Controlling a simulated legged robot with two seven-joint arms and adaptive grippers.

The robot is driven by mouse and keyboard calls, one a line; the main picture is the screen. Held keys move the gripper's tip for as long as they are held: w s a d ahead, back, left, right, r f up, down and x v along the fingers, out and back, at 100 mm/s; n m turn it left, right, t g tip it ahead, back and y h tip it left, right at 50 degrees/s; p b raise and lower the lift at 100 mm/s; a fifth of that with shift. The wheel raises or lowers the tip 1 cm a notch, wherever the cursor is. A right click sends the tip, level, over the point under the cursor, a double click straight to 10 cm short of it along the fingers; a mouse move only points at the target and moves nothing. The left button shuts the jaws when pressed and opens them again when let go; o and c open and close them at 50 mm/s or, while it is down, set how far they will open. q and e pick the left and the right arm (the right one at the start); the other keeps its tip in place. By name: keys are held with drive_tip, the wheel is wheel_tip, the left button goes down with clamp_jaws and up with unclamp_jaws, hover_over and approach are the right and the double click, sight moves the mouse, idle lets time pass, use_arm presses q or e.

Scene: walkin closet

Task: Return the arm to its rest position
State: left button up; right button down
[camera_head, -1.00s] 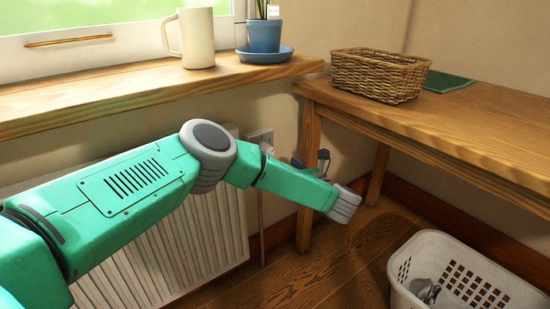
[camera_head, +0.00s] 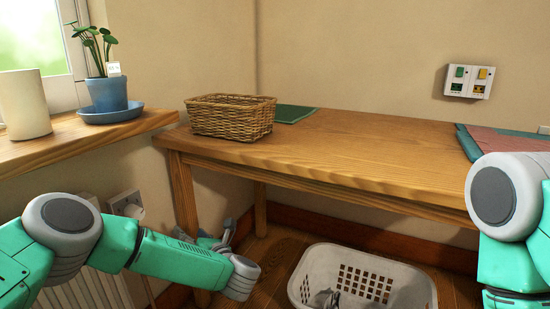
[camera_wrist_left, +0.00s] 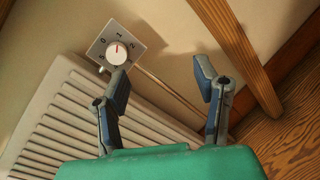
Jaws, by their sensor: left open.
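My left arm (camera_head: 185,262) comes in from the left, bent at the elbow, in front of the radiator and below the windowsill. My left gripper (camera_head: 222,238) shows only in part past the forearm, near the table's front-left leg. In the left wrist view the left gripper (camera_wrist_left: 160,78) is open, with nothing between its fingers; beyond them are the wall, a radiator and a table leg. My right arm (camera_head: 507,215) shows at the right edge with its elbow beside the table; its gripper is outside the view.
A wooden table (camera_head: 370,155) carries a wicker basket (camera_head: 232,118). A white laundry basket (camera_head: 365,280) stands on the floor. The radiator (camera_wrist_left: 70,105) and a dial (camera_wrist_left: 118,50) are close to the left gripper.

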use_arm(q)
drive_tip(key=s+d+f+m+t+h, duration=0.3)
drive_tip(key=s+d+f+m+h, duration=0.2)
drive_tip(key=d+f+m+h, duration=0.65)
drive_tip(key=s+a+f+m+g+h, duration=0.15)
drive_tip(key=s+f+m+g, duration=0.25)
drive_tip(key=s+m, duration=0.65)
drive_tip(key=s+a+f+m+g+h, duration=0.15)
drive_tip(key=s+f+m+g, duration=0.3)
drive_tip(key=s+m, duration=0.6)
drive_tip(key=s+a+m+g+y, duration=0.1)
drive_tip(key=s+a+m+g, duration=0.3)
drive_tip(key=s, duration=0.6)
drive_tip(key=s+a+m+g, duration=0.25)
drive_tip(key=s+a, duration=0.35)
drive_tip(key=s, duration=0.3)
wheel_tip(320, 180, up, 19)
drive_tip(key=p, duration=1.8)
drive_tip(key=shift+s+a+m+t, duration=0.2)
drive_tip(key=shift+m+t, duration=0.1)
drive_tip(key=shift+m, duration=0.1)
